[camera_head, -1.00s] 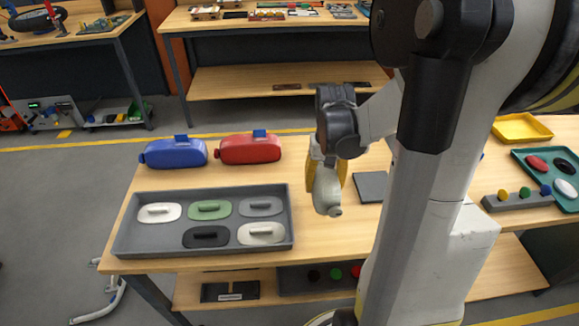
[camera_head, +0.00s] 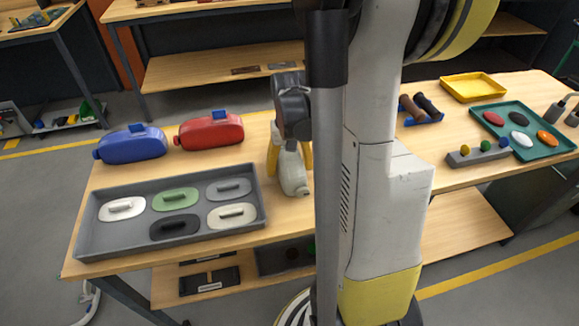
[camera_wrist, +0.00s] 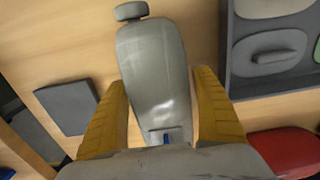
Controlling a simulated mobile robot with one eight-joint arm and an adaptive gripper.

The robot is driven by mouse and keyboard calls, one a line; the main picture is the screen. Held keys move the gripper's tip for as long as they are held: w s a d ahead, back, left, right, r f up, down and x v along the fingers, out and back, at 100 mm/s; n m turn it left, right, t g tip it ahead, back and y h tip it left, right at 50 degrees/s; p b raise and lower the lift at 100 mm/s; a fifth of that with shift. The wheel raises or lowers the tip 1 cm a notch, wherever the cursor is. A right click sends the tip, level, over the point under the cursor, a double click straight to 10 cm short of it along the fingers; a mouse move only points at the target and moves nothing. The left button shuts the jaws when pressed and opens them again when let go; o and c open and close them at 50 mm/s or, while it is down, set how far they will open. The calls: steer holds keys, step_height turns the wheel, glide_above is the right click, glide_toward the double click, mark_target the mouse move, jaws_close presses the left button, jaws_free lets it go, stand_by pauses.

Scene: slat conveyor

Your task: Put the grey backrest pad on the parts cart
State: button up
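The grey backrest pad (camera_head: 293,178), a rounded body with a small knob at one end, is between the yellow fingers of my gripper (camera_head: 290,164). In the wrist view the pad (camera_wrist: 155,75) fills the space between the fingers, which appear to press on both its sides; a small blue part shows at its near end. My gripper is shut on it over the wooden bench, right of the grey tray. I cannot tell whether the pad clears the bench top. I cannot make out a parts cart in these views.
Blue (camera_head: 132,145) and red (camera_head: 212,131) pads lie behind the tray (camera_head: 90,240), which holds several handled pieces. A dark square plate (camera_wrist: 68,103) lies beside my gripper. Farther right are a yellow tray (camera_head: 472,87) and a teal tray (camera_head: 485,111). My arm hides the bench's middle.

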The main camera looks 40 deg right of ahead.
steer(key=shift+r, duration=0.1)
step_height(320, 180, up, 12)
steer(key=p, duration=0.5)
steer(key=shift+r, duration=0.1)
steer(key=s+a+r+n+t, duration=0.1)
steer(key=a+r+n+t, duration=0.2)
steer(key=a, duration=0.8)
steer(key=s+a+r+n+t, duration=0.2)
steer(key=a+r+n+t, duration=0.1)
steer(key=a, duration=0.9)
steer(key=shift+s+a+r+t, duration=0.15)
steer(key=shift+s+r+t, duration=0.15)
steer(key=shift+r+t, duration=0.35)
